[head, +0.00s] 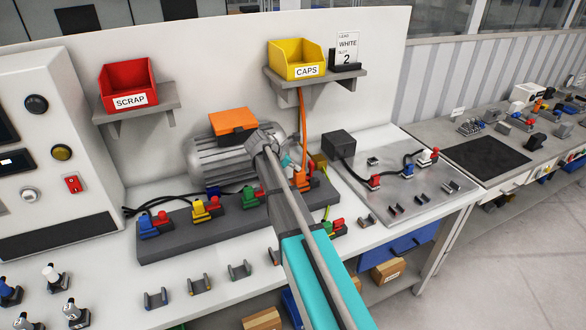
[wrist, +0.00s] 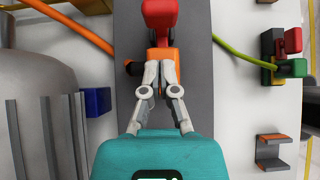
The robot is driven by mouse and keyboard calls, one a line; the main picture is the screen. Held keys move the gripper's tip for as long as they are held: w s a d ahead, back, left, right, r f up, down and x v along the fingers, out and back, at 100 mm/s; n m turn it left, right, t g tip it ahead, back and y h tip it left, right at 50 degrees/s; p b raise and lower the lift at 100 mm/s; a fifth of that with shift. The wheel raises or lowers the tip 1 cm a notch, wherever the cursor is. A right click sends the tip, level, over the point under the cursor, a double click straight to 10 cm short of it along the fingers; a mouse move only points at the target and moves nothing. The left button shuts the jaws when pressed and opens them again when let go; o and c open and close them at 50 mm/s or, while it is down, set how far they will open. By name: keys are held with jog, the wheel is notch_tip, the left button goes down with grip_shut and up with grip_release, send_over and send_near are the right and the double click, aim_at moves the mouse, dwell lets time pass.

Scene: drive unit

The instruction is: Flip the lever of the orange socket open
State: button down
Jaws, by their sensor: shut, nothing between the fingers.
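The orange socket (wrist: 164,56) sits on a dark grey rail (wrist: 190,110), partly covered by my fingertips in the wrist view. Its red lever (wrist: 160,14) extends toward the top of that view. I cannot tell the lever's exact angle. In the head view the orange socket (head: 301,180) is partly hidden by my arm. My gripper (wrist: 158,80) is shut and empty, its tips at or just above the socket's near side. Contact is unclear.
Blue (head: 149,225), yellow (head: 200,209) and green (head: 250,197) sockets with dark cables share the rail. A grey motor (head: 212,165) stands behind. In the wrist view, an orange cable (wrist: 75,27) lies left and a yellow-green cable (wrist: 235,50) right.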

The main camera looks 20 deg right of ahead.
aim_at(309, 168)
jog(key=shift+d, duration=1.5)
